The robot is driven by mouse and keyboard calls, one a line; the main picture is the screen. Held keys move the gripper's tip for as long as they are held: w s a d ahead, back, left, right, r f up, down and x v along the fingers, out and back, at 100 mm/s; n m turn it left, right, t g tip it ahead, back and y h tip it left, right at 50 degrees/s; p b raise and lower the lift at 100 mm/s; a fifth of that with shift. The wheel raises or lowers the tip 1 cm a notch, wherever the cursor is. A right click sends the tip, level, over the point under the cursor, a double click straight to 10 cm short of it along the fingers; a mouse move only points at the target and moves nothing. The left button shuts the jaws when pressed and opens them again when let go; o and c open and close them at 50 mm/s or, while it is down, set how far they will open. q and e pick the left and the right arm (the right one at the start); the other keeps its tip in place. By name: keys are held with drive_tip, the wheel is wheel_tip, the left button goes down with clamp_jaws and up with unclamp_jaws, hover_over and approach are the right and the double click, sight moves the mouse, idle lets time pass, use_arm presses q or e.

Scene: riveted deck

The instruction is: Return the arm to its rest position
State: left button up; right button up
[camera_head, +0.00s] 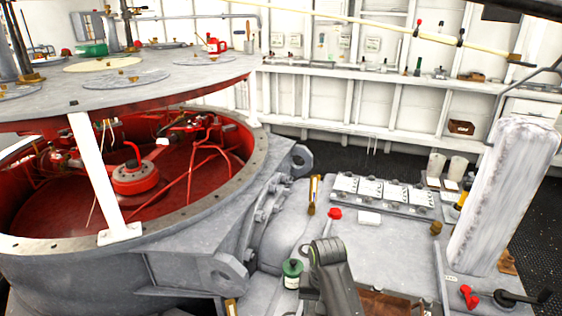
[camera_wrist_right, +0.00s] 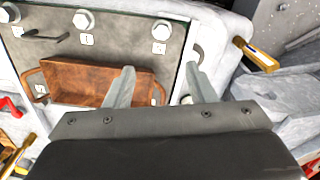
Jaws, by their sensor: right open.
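My right gripper (camera_wrist_right: 160,82) shows in the right wrist view with its two grey fingers spread apart and nothing between them. It is above a brown tray with handles (camera_wrist_right: 70,82), and one finger overlaps the tray's right part in the picture. I cannot tell the height between them. In the head view a dark grey link of my arm (camera_head: 330,265) rises at the bottom middle, and the gripper itself is hidden there. Part of the brown tray (camera_head: 385,303) shows beside this link. My left gripper is not in view.
A green-topped container (camera_head: 291,275) stands close left of my arm. A red knob (camera_head: 334,213) and a row of switch panels (camera_head: 383,192) lie behind. A tall pale slab (camera_head: 505,195) stands at right. A large round housing (camera_head: 220,225) fills the left.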

drive_tip(key=s+d+f+t, duration=0.1)
drive_tip(key=s+d+f, duration=0.2)
drive_tip(key=s+d, duration=0.35)
drive_tip(key=s+d+f+t, duration=0.1)
drive_tip(key=s+d+f, duration=0.2)
drive_tip(key=s+d, duration=0.3)
drive_tip(key=s+d+r+n+t+h, duration=0.1)
drive_tip(key=s+d+r, duration=0.2)
drive_tip(key=s, duration=0.6)
drive_tip(key=s+d+r+t+h, duration=0.1)
drive_tip(key=s+d+r, duration=0.2)
drive_tip(key=s, duration=0.7)
wheel_tip(320, 180, down, 28)
drive_tip(key=d+g+b, duration=0.2)
drive_tip(key=b, duration=0.1)
drive_tip(key=s+a+f+g+y+b, duration=0.1)
drive_tip(key=s+a+f+b, duration=0.1)
drive_tip(key=s+f, duration=1.2)
wheel_tip(320, 180, down, 4)
drive_tip(key=shift+s+f, duration=0.2)
